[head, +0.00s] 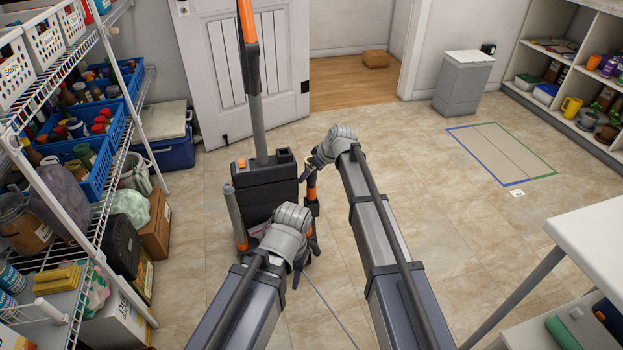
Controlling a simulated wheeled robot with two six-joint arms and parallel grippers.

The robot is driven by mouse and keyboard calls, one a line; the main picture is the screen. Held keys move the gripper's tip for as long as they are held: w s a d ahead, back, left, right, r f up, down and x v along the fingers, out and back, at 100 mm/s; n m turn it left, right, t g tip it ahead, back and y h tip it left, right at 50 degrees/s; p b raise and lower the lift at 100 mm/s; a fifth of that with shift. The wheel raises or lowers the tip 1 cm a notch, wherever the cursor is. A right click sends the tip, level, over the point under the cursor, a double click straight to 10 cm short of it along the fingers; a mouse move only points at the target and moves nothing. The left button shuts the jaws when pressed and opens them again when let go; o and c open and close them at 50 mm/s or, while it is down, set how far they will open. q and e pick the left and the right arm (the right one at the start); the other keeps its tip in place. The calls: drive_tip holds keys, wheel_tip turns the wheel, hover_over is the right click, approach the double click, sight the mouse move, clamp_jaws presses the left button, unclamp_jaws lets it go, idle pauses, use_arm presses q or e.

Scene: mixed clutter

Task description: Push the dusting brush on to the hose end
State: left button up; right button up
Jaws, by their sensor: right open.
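An upright vacuum cleaner (264,188) with a black body and orange parts stands on the floor in front of me. A grey tube (258,130) with an orange upper part rises from it, and a shorter grey tube (235,215) with an orange lower end leans at its left side. I cannot tell which part is the hose end, and I cannot make out the dusting brush. My right gripper (305,172) is open at the vacuum's right side, close to a small orange-and-black part (311,187).
A wire shelf (85,170) with blue baskets and boxes stands at left. A white table (590,235) is at right. A grey bin (464,82) stands near the doorway. The tiled floor at right is clear, with a taped rectangle (500,155).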

drive_tip(key=shift+r, duration=0.1)
drive_tip(key=p+v, duration=0.6)
drive_tip(key=v, duration=0.1)
drive_tip(key=shift+d+r+p, duration=0.2)
drive_tip(key=shift+r+p, duration=0.1)
drive_tip(key=shift+p, duration=0.1)
drive_tip(key=shift+s, duration=0.1)
drive_tip(key=s+d+f+m+g+h, duration=0.1)
drive_tip(key=s+d+m, duration=0.3)
drive_tip(key=s, duration=0.6)
drive_tip(key=s+d+f+m+g+h, duration=0.1)
drive_tip(key=s+d+m+h, duration=0.1)
drive_tip(key=s+d, duration=0.5)
drive_tip(key=s+d+f+m+g+h, duration=0.1)
drive_tip(key=s+d+m+g, duration=0.15)
drive_tip(key=s, duration=0.95)
drive_tip(key=s+a+n+h, duration=0.25)
drive_tip(key=s+a, duration=0.25)
drive_tip(key=a, duration=0.6)
wheel_tip(320, 180, up, 30)
drive_tip(key=y+p, duration=0.1)
drive_tip(key=p, duration=2.8)
drive_tip(key=shift+d+f+n, duration=0.2)
drive_tip(key=shift+n, duration=0.2)
drive_tip(key=shift+a, duration=0.15)
